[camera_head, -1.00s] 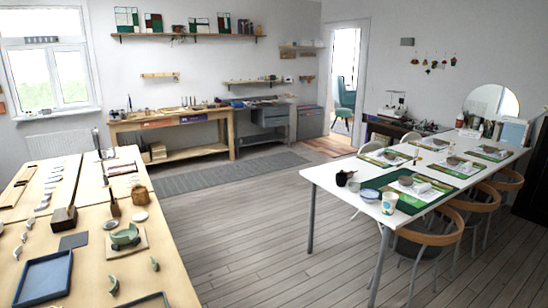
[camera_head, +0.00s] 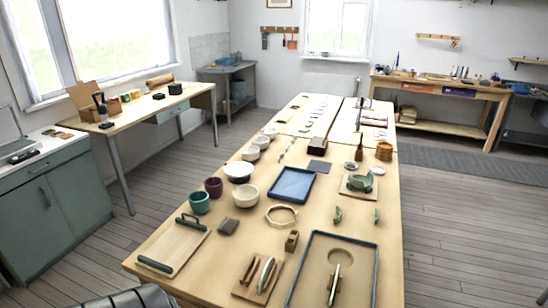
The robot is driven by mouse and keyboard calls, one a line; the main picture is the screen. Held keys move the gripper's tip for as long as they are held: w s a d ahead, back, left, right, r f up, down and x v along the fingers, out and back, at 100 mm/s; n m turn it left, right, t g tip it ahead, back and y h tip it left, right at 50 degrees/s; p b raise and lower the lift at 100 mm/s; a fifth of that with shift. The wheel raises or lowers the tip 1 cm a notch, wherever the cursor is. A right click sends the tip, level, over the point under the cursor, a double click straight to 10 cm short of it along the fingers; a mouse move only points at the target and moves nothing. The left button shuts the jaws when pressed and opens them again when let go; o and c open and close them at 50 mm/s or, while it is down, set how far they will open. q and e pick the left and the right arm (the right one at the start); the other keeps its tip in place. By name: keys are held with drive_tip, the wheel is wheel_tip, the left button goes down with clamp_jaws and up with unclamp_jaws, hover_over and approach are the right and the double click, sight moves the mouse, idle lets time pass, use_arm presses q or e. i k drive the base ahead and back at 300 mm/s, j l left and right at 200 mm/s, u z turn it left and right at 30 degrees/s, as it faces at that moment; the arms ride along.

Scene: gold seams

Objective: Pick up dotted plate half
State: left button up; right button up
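No dots can be made out on any piece at this size, so I cannot tell which one is the dotted plate half. Pale curved pieces (camera_head: 264,273) stand on edge in a small wooden rack (camera_head: 246,293) at the near end of the long wooden table (camera_head: 222,262). Another pale, narrow curved piece (camera_head: 335,284) is in the dark-rimmed tray (camera_head: 377,262) to the right of the rack. Green curved shards (camera_head: 338,214) lie farther back on the table. Neither of my grippers is in view.
Bowls (camera_head: 246,196), a blue tray (camera_head: 292,184), a wooden ring (camera_head: 281,215) and a board with dark handles (camera_head: 173,247) crowd the table. A side desk (camera_head: 150,104) and a green cabinet (camera_head: 65,190) stand at left. Floor (camera_head: 450,220) right of the table is open.

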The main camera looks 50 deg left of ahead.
sight(269, 265)
drive_tip(key=u, duration=1.65)
drive_tip(key=l+z, duration=0.15)
drive_tip(key=l, duration=0.6)
drive_tip(key=k, duration=0.05)
